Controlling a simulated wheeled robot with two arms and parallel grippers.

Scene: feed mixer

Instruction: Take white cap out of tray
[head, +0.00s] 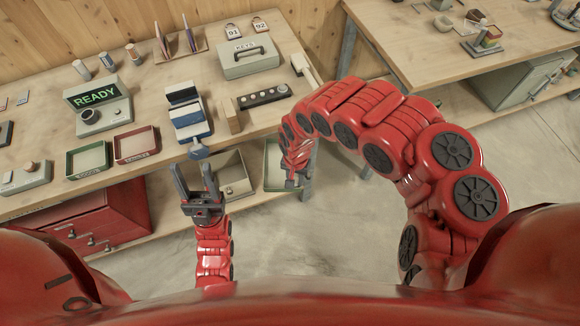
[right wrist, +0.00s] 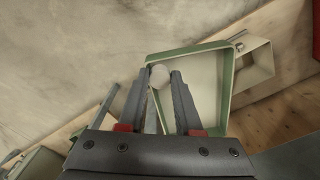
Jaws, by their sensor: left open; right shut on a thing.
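The white cap (right wrist: 159,76) is between the fingertips of my right gripper (right wrist: 161,78) in the right wrist view. A green-rimmed tray with a pale floor (right wrist: 231,52) lies beside and beyond the cap, which overlaps the tray's left rim in the picture. I cannot tell its height over the rim. My left gripper (head: 194,172) is open and empty, pointing toward the table's front edge.
An olive open box (head: 248,188) is left of the tray. A green tray (head: 70,164) and a red tray (head: 117,151) lie further left. A blue vise-like block (head: 197,149), a READY device (head: 92,97) and a key box (head: 250,60) stand behind. Bare floor lies in front.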

